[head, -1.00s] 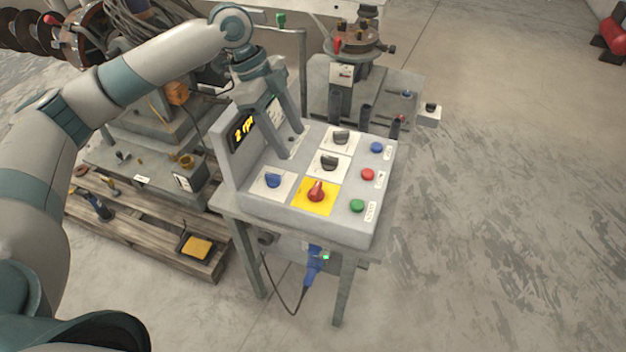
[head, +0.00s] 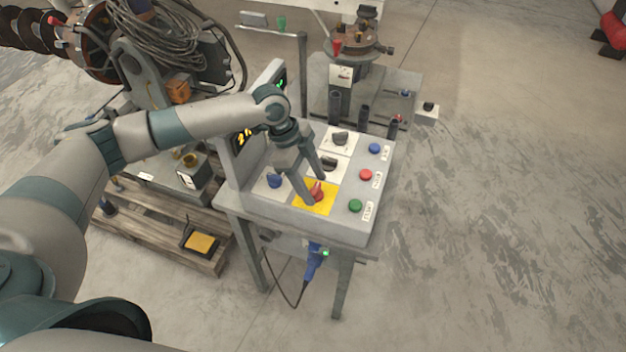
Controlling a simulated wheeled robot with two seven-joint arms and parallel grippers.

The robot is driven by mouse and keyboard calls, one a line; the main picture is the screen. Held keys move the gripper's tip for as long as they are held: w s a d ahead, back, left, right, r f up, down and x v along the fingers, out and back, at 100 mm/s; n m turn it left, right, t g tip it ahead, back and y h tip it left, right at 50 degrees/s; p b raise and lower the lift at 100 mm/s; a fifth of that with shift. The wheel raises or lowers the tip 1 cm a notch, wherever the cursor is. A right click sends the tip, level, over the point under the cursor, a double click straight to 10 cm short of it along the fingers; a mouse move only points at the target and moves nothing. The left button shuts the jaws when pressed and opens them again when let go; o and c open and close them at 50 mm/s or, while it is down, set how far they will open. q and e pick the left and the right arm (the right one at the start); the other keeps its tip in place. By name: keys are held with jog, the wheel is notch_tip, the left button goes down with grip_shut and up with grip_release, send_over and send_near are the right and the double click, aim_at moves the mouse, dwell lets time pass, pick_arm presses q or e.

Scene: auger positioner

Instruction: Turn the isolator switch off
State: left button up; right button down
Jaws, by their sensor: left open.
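The isolator switch is a red rotary knob (head: 317,192) on a yellow square plate (head: 325,203) at the front of the grey control panel (head: 280,209). My left gripper (head: 317,189) is over this plate, pointing down. It is open, with one finger at the left of the red knob and the other behind it. I cannot tell whether a finger touches the knob. The gripper partly hides the knob and the black knob (head: 329,164) behind it. My right gripper is not in view.
Near the switch are a blue knob (head: 274,181), another black knob (head: 340,138), and blue (head: 374,148), red (head: 366,174) and green (head: 355,206) buttons. An upright display (head: 243,138) stands at the panel's left.

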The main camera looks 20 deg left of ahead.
pick_arm(q)
jog(key=shift+d+f, duration=0.1)
jog(key=shift+f, duration=0.05)
jog(key=c, duration=1.1)
